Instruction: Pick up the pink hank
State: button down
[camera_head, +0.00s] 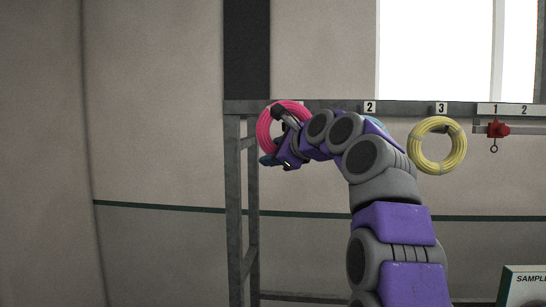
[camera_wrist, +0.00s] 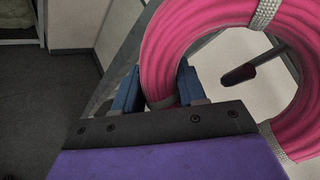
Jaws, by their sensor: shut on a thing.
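The pink hank (camera_head: 264,131) is a coiled ring at the left end of the grey rail in the head view. In the wrist view the pink hank (camera_wrist: 200,28) fills the upper right, with pale bindings around it. My gripper (camera_wrist: 158,92) is shut on the lower left part of the ring, which lies between its blue fingers. In the head view my gripper (camera_head: 270,158) is at the ring's lower edge, partly hidden by my arm. A dark peg (camera_wrist: 262,62) with a red tip shows through the ring's opening; whether the hank rests on it I cannot tell.
A yellow hank (camera_head: 463,146) hangs under label 3 on the rail (camera_head: 320,105). A blue hank (camera_head: 377,123) is mostly hidden behind my arm near label 2. A red clamp with a hook (camera_head: 497,129) hangs at right. A frame post (camera_head: 233,200) stands below left.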

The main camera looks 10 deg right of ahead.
jog(key=s+a+r+b, duration=0.1)
jog(key=s+a, duration=0.3)
jog(key=s, duration=0.9)
jog(key=shift+s, duration=0.3)
jog(key=shift+r, duration=0.1)
